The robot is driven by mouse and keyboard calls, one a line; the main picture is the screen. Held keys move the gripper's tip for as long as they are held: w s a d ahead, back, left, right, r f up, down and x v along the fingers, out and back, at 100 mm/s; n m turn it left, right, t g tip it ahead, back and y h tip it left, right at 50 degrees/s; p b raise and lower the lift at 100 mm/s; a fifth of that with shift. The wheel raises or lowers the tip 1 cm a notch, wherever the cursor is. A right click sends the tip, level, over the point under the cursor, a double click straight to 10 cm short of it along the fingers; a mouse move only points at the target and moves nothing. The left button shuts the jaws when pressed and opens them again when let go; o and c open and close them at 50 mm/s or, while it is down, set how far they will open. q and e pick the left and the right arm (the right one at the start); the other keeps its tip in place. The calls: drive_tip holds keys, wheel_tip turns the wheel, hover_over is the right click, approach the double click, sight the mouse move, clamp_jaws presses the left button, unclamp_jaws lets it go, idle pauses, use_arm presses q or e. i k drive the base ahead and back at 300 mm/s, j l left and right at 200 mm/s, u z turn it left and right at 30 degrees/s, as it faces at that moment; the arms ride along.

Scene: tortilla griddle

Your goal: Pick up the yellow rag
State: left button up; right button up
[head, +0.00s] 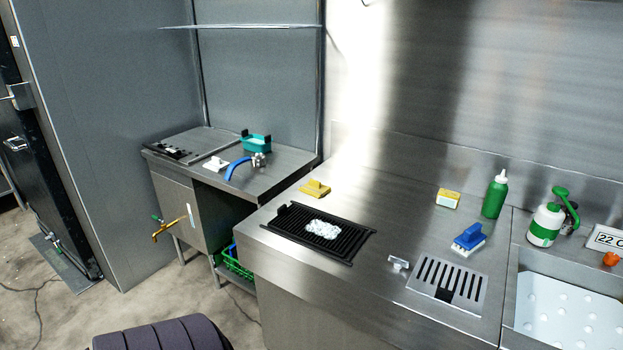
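Two small yellow things lie on the steel counter in the head view. One is a low, crumpled-looking yellow piece (315,188) just behind the black grill plate; it may be the yellow rag. The other is a yellow block (447,198) with a paler front side, farther right near the back wall, more like a sponge or small box. I cannot tell for certain which is the rag. Neither is being touched. Neither of my grippers is in view.
The black grill plate (287,222) bears a white crumpled clump (323,229). A slotted steel plate (423,285) lies in front. The counter between the yellow things is clear.

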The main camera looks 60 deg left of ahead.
sight(314, 188)
drive_tip(key=u, duration=1.75)
